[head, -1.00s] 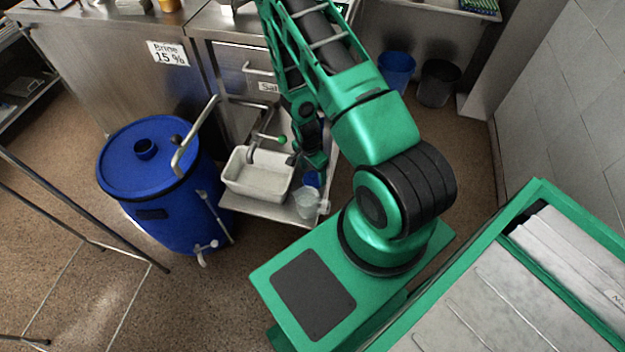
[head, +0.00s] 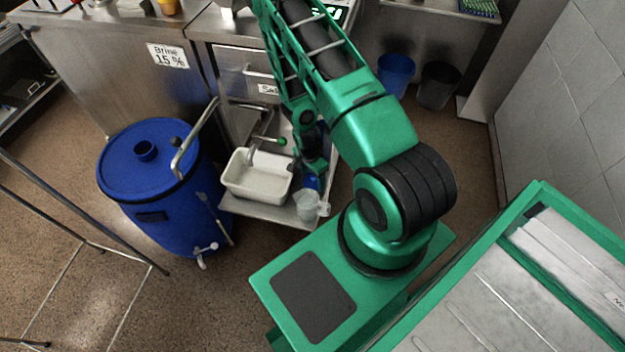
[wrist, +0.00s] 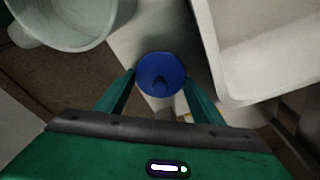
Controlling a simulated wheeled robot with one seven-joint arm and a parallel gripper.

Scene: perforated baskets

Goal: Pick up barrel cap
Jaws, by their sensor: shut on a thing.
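The barrel cap (wrist: 161,74) is a round blue disc with a dark raised mark on it. In the wrist view it sits between the two green fingers of my gripper (wrist: 160,82), which are shut on it. In the head view a bit of the blue cap (head: 311,182) shows beneath my gripper (head: 312,170), between the white tub and the clear jug. I cannot tell whether the cap still touches the metal shelf.
A white tub (head: 232,188) stands close on one side and a clear jug (head: 306,208) on the other, both on the metal shelf (head: 268,212). A blue barrel (head: 122,180) with a spigot stands at the left. Bins stand at the back.

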